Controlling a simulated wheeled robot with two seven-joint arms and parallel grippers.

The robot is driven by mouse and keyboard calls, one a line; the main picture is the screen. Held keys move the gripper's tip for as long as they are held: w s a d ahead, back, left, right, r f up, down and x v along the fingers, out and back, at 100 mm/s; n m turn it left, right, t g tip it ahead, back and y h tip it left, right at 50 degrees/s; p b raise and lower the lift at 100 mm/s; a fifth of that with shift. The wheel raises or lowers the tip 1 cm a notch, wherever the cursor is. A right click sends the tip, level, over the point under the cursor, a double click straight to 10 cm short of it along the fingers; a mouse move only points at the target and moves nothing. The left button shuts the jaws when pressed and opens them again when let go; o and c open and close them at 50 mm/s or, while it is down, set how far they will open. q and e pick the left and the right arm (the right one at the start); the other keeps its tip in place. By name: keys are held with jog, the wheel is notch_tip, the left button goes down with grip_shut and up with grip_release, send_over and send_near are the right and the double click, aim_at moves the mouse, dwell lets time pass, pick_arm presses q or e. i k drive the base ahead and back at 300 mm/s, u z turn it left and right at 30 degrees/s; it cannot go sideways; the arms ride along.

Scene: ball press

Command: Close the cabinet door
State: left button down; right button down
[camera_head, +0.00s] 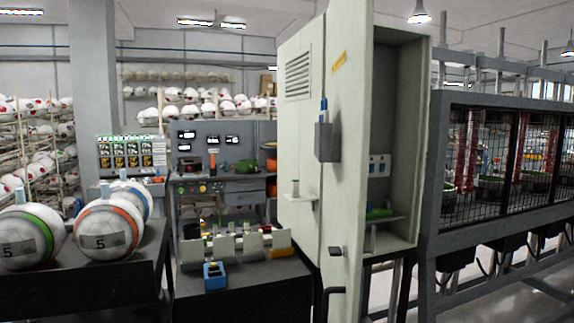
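The cabinet (425,140) is tall and pale grey-green, standing right of centre. Its front is open, showing a shelf with a white item (379,165) and a green item (379,212). The cabinet door (348,120) stands swung open at the left of the opening and reaches toward me, seen at a steep angle. It bears a yellow label. A dark handle-like part (335,251) sits low on it, with a black curved bar (333,291) below. Neither of my grippers is in view.
A louvred panel (300,120) with a grey box (323,140) adjoins the door on the left. A dark workbench (245,295) with a blue device (214,275) stands left of it. Balls (108,232) lie on a dark table further left. A caged machine (505,165) stands right.

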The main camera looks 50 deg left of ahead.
aim_at(343, 145)
jog(key=u, duration=1.45)
jog(key=i, duration=0.95)
jog(key=z, duration=0.1)
